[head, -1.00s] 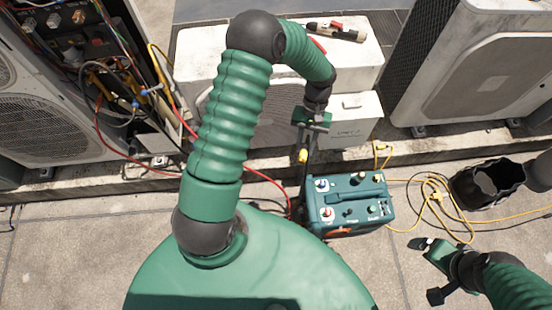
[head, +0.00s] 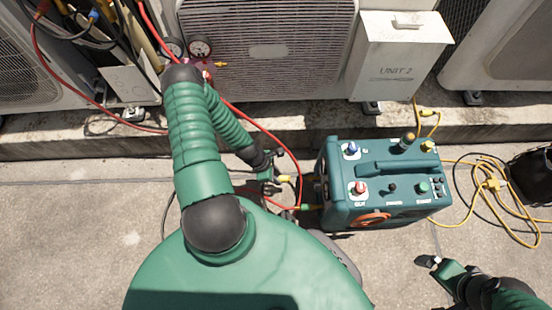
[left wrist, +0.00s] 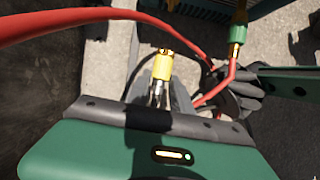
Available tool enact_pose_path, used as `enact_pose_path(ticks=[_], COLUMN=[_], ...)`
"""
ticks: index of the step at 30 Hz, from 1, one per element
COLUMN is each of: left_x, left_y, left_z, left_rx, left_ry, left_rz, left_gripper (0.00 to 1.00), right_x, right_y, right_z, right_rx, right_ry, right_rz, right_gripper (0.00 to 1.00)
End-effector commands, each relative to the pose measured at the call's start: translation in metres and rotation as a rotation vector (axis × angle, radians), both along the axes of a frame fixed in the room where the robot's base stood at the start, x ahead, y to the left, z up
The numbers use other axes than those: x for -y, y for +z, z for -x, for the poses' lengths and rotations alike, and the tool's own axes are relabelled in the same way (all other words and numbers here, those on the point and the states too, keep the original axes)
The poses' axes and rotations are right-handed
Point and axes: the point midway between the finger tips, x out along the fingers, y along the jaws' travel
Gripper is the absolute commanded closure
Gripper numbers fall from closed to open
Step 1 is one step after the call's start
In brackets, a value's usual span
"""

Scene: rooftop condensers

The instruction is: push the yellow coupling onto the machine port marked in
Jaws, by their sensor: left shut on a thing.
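The teal machine (head: 345,205) stands on the paving, with knobs and fittings on top. My left gripper (head: 272,178) is at its left side, shut on the yellow coupling (head: 286,179). The coupling points towards the machine's left face; whether it touches a port there I cannot tell, and no "in" mark is readable. In the left wrist view the yellow coupling (left wrist: 163,66) stands out beyond the dark jaw edge. A green fitting (left wrist: 237,40) on a red hose is beside it, at the machine's edge. My right gripper (head: 445,270) is low at the right, apart from the machine; its jaws are unclear.
A red hose (head: 272,130) loops down past my left gripper. Yellow cable (head: 492,187) lies coiled right of the machine. The concrete kerb (head: 310,128), the condenser (head: 265,60) and the box marked UNIT 2 (head: 398,65) are behind. Paving in front is mostly clear.

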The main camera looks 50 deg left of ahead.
Motion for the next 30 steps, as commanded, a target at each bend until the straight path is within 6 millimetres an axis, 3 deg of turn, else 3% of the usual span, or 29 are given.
enact_pose_path(ticks=[2,26,30], left_x=[-0.001,0.033,0.032], left_y=[-0.014,-0.011,-0.012], left_z=[0.002,-0.041,-0.040], left_rx=[0.001,0.002,0.001], left_ry=[0.044,0.052,0.054], left_rz=[-0.001,-0.002,-0.002], left_gripper=[1.00,1.00,1.00], right_x=[0.000,0.000,0.000], right_y=[-0.012,-0.018,-0.018], right_z=[0.000,0.000,0.000], right_rx=[0.001,0.001,0.001], right_ry=[0.000,0.000,0.000], right_rz=[0.000,0.000,0.000], right_gripper=[0.00,0.00,0.00])
